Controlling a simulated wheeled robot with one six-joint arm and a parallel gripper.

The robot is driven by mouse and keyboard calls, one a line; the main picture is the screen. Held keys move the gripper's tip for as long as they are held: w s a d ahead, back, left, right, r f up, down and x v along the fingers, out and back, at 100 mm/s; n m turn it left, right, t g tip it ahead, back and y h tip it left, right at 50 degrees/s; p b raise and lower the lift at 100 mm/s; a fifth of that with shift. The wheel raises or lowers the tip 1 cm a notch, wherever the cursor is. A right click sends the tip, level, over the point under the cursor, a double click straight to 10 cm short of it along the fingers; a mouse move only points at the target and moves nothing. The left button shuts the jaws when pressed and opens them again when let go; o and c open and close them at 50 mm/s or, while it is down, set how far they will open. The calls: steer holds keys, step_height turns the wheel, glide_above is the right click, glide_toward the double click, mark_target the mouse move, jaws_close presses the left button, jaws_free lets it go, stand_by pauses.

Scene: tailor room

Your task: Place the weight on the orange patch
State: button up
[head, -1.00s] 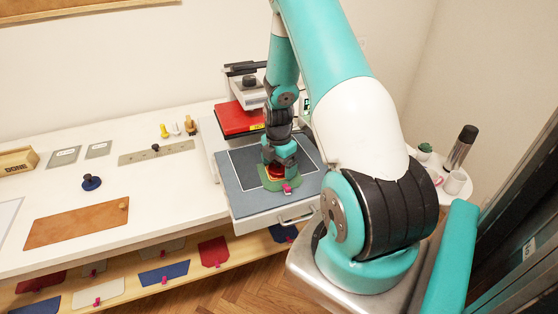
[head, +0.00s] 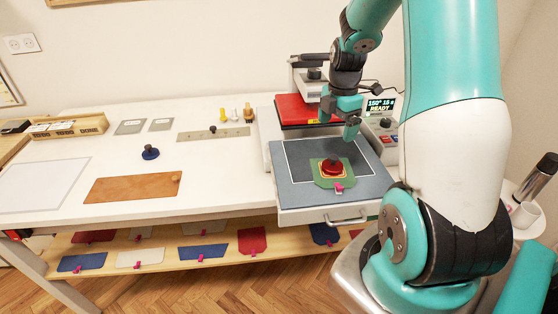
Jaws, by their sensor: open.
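A red weight (head: 332,169) with a dark knob stands upright on a green cloth piece (head: 321,181), on the grey pad of the press. A thin orange edge, which looks like the orange patch (head: 321,168), shows around the weight's base; the weight hides most of it. My gripper (head: 339,124) is open and empty, above and behind the weight, clear of its knob. A pink clip (head: 339,188) sits at the green piece's front edge.
The press has a grey pad (head: 300,190), a red upper plate (head: 299,111) and a front handle (head: 345,220). A blue weight (head: 150,153) stands on the white table near a brown board (head: 132,188). Coloured cloth pieces lie on the lower shelf.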

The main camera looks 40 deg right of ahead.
steer(key=a+r+m+t+y, duration=0.15)
steer(key=a+r, duration=0.25)
steer(key=a, duration=0.7)
steer(key=a+r+m, duration=0.3)
steer(key=a+r, duration=0.1)
steer(key=a, duration=0.7)
steer(key=s+a+r+m+y, duration=0.1)
steer(key=s+a+r+m, duration=0.1)
steer(key=s+a, duration=0.5)
steer(key=s+a+r+m+g+y, duration=0.1)
steer(key=s+a+r+m, duration=0.1)
steer(key=s+a, duration=0.6)
steer(key=shift+s+a+r+y, duration=0.2)
steer(key=shift+s+r+y, duration=0.05)
steer(key=shift+r+y, duration=0.1)
steer(key=shift+m+g, duration=0.25)
steer(key=shift+f+b, duration=1.2)
steer(key=shift+f, duration=0.05)
